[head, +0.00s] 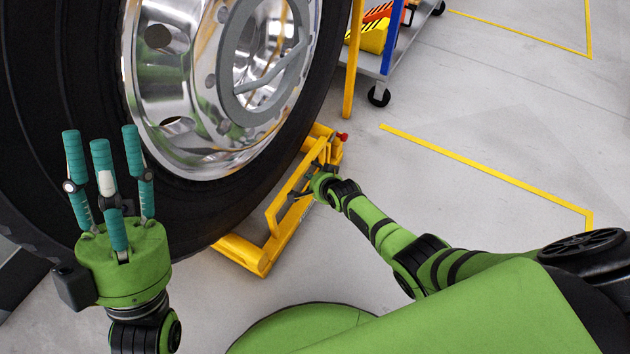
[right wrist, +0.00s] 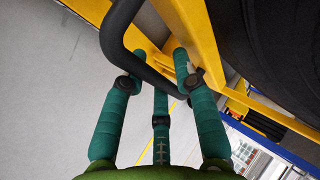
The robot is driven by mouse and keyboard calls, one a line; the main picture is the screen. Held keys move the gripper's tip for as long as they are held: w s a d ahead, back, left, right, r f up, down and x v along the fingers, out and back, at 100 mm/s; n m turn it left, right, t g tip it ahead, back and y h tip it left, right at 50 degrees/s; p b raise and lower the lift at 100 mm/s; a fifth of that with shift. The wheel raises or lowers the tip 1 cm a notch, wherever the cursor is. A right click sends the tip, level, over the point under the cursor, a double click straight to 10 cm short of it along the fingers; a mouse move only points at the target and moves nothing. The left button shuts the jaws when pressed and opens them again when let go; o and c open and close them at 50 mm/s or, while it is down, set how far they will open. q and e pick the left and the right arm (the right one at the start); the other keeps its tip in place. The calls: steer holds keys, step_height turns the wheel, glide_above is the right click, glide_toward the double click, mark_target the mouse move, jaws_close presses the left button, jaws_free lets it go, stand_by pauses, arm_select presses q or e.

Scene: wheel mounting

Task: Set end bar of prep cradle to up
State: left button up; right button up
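The yellow prep cradle (head: 282,240) lies low on the floor beside the big wheel, with a red knob (head: 342,137) at its far end. In the right wrist view, a bent black bar (right wrist: 116,32) runs beside the yellow frame (right wrist: 190,22) and crosses near my fingertips. I cannot tell surely whether this is the end bar. My right gripper (head: 308,180) is at the cradle's outer side; its fingers (right wrist: 160,62) are apart around the black bar, contact unclear. My left gripper (head: 102,140) is open and empty, fingers up, in front of the tyre.
The large tyre with its chrome rim (head: 190,90) fills the upper left. A yellow post (head: 353,60) and a wheeled cart (head: 382,70) stand behind the cradle. The grey floor to the right is clear, with yellow lines (head: 480,170).

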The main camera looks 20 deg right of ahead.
steer(key=shift+w+r, duration=0.15)
steer(key=shift+r, duration=0.15)
steer(key=v, duration=1.1)
steer(key=shift+s, duration=0.45)
steer(key=shift+d+r, duration=0.1)
steer(key=shift+d, duration=0.05)
